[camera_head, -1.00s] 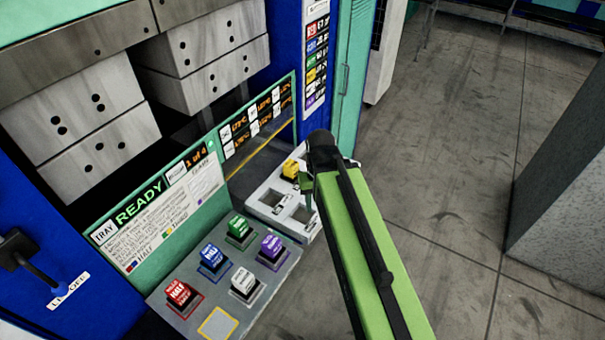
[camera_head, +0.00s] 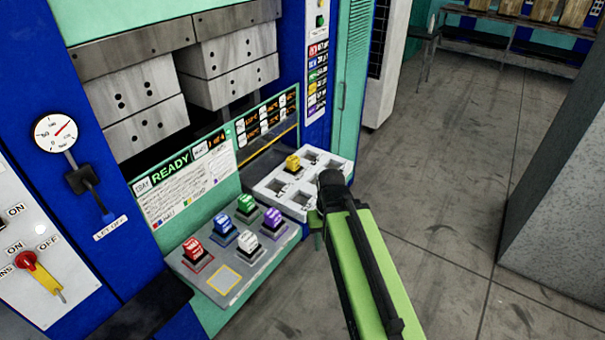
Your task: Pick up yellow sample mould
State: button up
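The yellow sample mould (camera_head: 292,163) sits in a socket of the pale grey tray (camera_head: 331,162), at the tray's back left. The tray's other visible sockets look empty. My green arm reaches in from the lower right. Part of my gripper (camera_head: 316,226) shows as a small green piece below the dark arm joint, by the tray's front right corner. It is apart from the yellow mould in the picture, lower and to the right. The arm hides the rest of the gripper, so its opening cannot be seen.
A grey panel (camera_head: 198,279) left of the tray holds red, blue, green, white and purple moulds, with one empty yellow-outlined square. The press blocks (camera_head: 228,67) and READY display (camera_head: 171,167) stand behind. A grey block (camera_head: 560,190) is at right; the floor between is clear.

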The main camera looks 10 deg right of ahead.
aim_at(293, 168)
jog(key=u, duration=0.15)
jog(key=i, duration=0.95)
jog(key=z, duration=0.35)
jog(key=k, duration=0.65)
jog(key=u, duration=0.2)
jog(key=i, duration=0.45)
jog(key=u, duration=0.4)
jog(key=k, duration=0.1)
jog(key=u, duration=2.85)
